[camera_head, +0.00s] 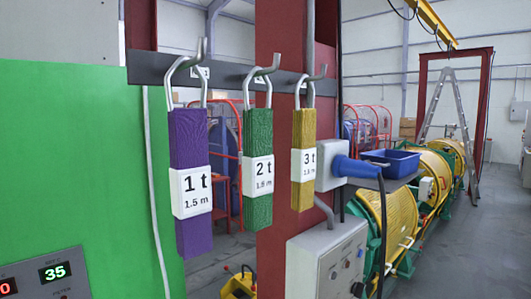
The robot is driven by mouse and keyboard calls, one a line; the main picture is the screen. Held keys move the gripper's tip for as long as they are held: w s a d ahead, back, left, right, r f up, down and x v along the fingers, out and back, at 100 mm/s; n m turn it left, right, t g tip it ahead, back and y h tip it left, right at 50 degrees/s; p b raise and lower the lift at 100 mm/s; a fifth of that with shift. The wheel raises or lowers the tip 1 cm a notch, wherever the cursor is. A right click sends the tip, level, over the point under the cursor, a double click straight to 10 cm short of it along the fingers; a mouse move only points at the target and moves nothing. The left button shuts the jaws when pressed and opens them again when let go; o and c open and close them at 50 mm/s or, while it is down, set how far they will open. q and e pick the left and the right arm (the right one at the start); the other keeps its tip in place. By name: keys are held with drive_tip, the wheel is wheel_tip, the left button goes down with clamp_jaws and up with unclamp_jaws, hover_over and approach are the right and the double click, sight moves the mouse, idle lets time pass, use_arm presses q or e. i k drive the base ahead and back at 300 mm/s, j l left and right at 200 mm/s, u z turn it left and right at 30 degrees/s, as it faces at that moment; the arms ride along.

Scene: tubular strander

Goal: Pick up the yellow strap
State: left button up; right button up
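The yellow strap (303,189) hangs from the right hook of a dark wall rail (232,76). It has a metal loop at its top and a white tag reading 3 t. A green strap (258,207) tagged 2 t hangs to its left from the middle hook. A purple strap (194,240) tagged 1 t, 1.5 m hangs from the left hook. All three straps hang straight down. Neither of my grippers is in view.
A blue plug in a grey socket (326,171) sits right beside the yellow strap. A control box (327,262) stands below it. A blue bin (392,163) is to the right. A green panel (65,160) fills the left. Open floor lies at the far right.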

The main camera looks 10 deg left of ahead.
sight(304, 150)
drive_tip(key=i+l+u, duration=0.35)
drive_tip(key=l, duration=0.3)
drive_tip(key=i+l+u, duration=0.2)
drive_tip(key=l, duration=0.15)
